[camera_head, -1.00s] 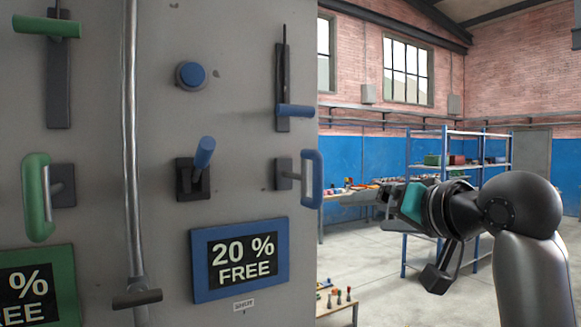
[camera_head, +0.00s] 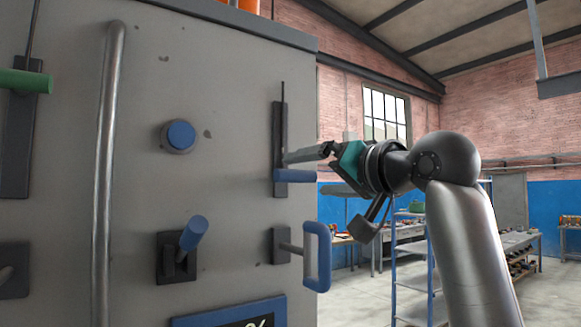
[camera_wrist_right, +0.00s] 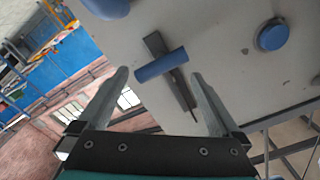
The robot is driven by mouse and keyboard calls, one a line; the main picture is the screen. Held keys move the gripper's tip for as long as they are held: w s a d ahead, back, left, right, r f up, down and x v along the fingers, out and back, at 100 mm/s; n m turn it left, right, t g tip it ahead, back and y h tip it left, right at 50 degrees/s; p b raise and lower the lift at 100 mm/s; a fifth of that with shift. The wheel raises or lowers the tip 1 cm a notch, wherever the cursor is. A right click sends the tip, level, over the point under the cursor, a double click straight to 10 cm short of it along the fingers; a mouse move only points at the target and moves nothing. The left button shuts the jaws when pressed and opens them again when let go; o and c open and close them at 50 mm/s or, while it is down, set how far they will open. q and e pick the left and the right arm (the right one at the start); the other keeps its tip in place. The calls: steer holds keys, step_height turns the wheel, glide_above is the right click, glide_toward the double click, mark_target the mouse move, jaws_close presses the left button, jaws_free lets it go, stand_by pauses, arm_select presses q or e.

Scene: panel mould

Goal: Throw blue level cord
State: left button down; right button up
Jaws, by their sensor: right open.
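On the grey panel (camera_head: 235,120), a blue crossbar (camera_head: 295,176) sits low on a dark vertical slot plate (camera_head: 279,140) with a thin black cord or rod rising from it. It also shows in the right wrist view (camera_wrist_right: 160,65), beyond and between the fingertips. My right gripper (camera_head: 305,172) is open at the panel's right edge, close to this bar; its fingers (camera_wrist_right: 158,80) do not grip it. Contact cannot be told. A blue tilted lever (camera_head: 194,233) is below left. My left gripper is out of view.
A blue round button (camera_head: 181,136) and a blue loop handle (camera_head: 317,256) jut from the panel near my right gripper. A grey vertical pipe (camera_head: 107,180) runs at left, with a green bar (camera_head: 26,81) beyond it.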

mark_target(300, 174)
steer(key=p+x, duration=0.2)
steer(key=x, duration=0.4)
steer(key=shift+r, duration=0.1)
steer(key=shift+w+a+p, duration=0.3)
steer(key=shift+w+a, duration=0.1)
steer(key=shift+w, duration=0.15)
jaws_close()
